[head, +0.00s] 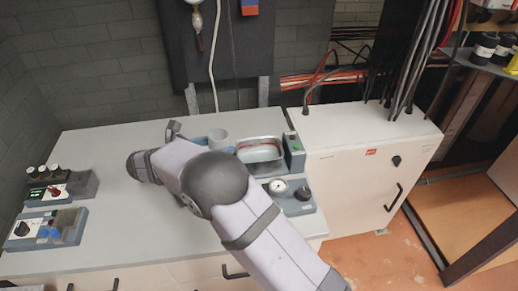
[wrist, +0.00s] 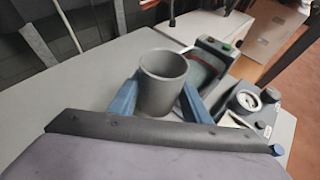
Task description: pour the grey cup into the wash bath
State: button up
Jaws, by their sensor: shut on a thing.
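The grey cup (wrist: 162,84) stands upright between the two blue fingers of my gripper (wrist: 158,102) in the wrist view. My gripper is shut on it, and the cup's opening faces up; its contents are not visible. In the head view the grey cup (head: 218,137) shows just left of the wash bath, with my arm hiding much of the gripper. The wash bath (head: 262,142) is a metal basin in a grey-blue housing at the back right of the bench. It also shows behind and right of the cup in the wrist view (wrist: 205,67).
A unit with a round gauge (head: 278,186) stands in front of the bath. Two control boxes (head: 70,186) (head: 46,228) sit at the bench's left end. The bench top (head: 105,155) is clear between them and my arm. A dark panel with a hanging hose rises behind.

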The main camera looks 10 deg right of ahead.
aim_at(224, 133)
jog(key=shift+a+f+h, duration=0.25)
jog(key=shift+f+h, duration=0.05)
jog(key=shift+f, duration=0.1)
notch_tip(224, 133, up, 5)
jog(key=p, duration=0.4)
dwell(1.0)
